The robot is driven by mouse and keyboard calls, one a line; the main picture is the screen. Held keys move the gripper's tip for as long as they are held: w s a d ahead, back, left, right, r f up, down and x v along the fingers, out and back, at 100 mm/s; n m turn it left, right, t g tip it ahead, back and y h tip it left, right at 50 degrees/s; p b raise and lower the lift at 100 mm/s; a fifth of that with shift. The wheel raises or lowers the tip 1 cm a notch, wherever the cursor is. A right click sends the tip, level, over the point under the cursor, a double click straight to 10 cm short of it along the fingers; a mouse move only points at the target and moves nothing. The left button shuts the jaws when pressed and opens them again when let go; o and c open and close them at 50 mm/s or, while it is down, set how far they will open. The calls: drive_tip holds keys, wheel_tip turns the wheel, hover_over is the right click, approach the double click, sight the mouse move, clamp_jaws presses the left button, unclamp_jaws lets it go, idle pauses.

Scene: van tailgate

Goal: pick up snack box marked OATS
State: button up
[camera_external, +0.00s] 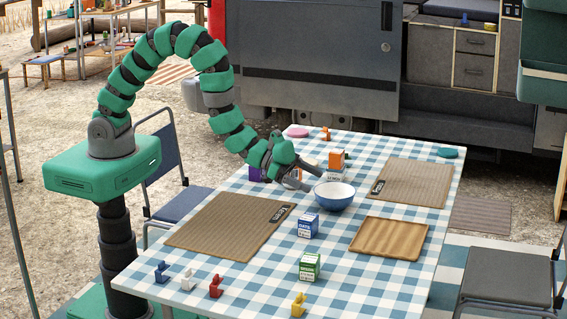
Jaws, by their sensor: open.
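A small blue and white box (308,226) stands on the checked table, below the bowl in the picture. Its blurred label may read OATS, but I cannot be sure. Other small boxes are a green and white one (309,266) nearer the front, an orange and white one (336,161) behind the bowl, and a purple one (258,173) partly hidden behind my arm. My gripper (309,178) is open, low over the table at the left of the bowl, above and apart from the blue box. Whether anything lies between its fingers is hard to see.
A blue bowl (334,198) stands close to my gripper. A wooden tray (357,245) and two brown mats, left (225,225) and right (415,185), lie on the table. Several small coloured clips, one yellow (298,304), stand along the front. Chairs flank the table.

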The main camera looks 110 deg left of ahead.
drive_tip(key=shift+g+h, duration=0.3)
drive_tip(key=shift+h, duration=0.3)
drive_tip(key=s+f+p, duration=0.2)
drive_tip(key=s, duration=0.1)
drive_tip(key=s+d+f+p, duration=0.1)
drive_tip(key=s+f+p, duration=0.1)
drive_tip(key=s, duration=0.2)
drive_tip(key=s+f+p, duration=0.2)
drive_tip(key=s+p, duration=0.1)
drive_tip(key=s, duration=0.1)
drive_tip(key=shift+s+d+f, duration=0.15)
drive_tip(key=shift+f, duration=0.2)
drive_tip(key=b+x, duration=0.3)
drive_tip(key=b, duration=0.1)
drive_tip(key=shift+s, duration=0.1)
drive_tip(key=w+f+b, duration=0.1)
drive_tip(key=b, duration=0.3)
drive_tip(key=shift+d+b, duration=0.3)
drive_tip(key=shift+d, duration=0.05)
drive_tip(key=shift+w+b, duration=0.25)
drive_tip(key=shift+b, duration=0.6)
drive_tip(key=shift+w+f+b, duration=0.15)
drive_tip(key=shift+w+b, duration=0.05)
drive_tip(key=shift+b, duration=0.65)
